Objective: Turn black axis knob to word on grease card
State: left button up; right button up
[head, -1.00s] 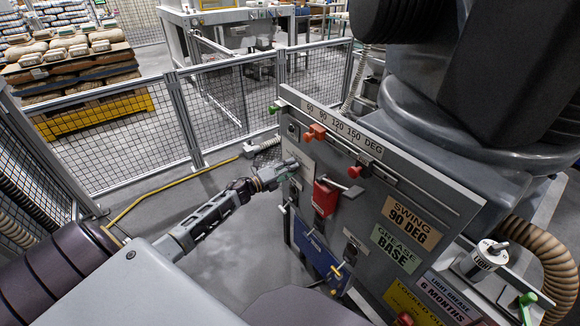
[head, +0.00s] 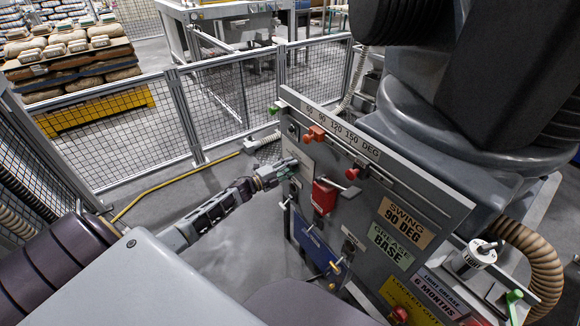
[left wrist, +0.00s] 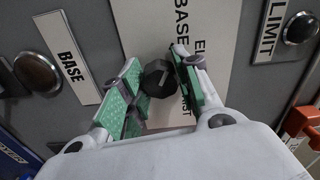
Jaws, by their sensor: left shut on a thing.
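The black axis knob (left wrist: 158,78), with a pale pointer line, sits on a pale label plate (left wrist: 160,30) on the grey panel. The plate's words read BASE, EL... and ...IST, partly hidden by my fingers. My left gripper (left wrist: 155,82) has its green pads on both sides of the knob and is shut on it. In the head view, my left gripper (head: 286,170) is at the panel's left part and hides the knob. The grease card (head: 392,246) reads GREASE BASE, right of the red padlock-like block (head: 324,197). My right gripper is not in view.
The panel (head: 350,200) also carries red levers, a blue plate and a SWING 90 DEG card (head: 405,217). A mesh fence (head: 130,120) stands behind.

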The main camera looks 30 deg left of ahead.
pick_arm(q)
jog(key=shift+a, duration=0.1)
dwell(0.3)
jog(key=o, duration=1.1)
jog(key=shift+c, duration=0.2)
jog(key=shift+s, duration=0.15)
jog(key=v, duration=1.1)
jog(key=shift+s+a, duration=0.15)
jog(key=shift+s, duration=0.15)
jog(key=shift+f, duration=0.1)
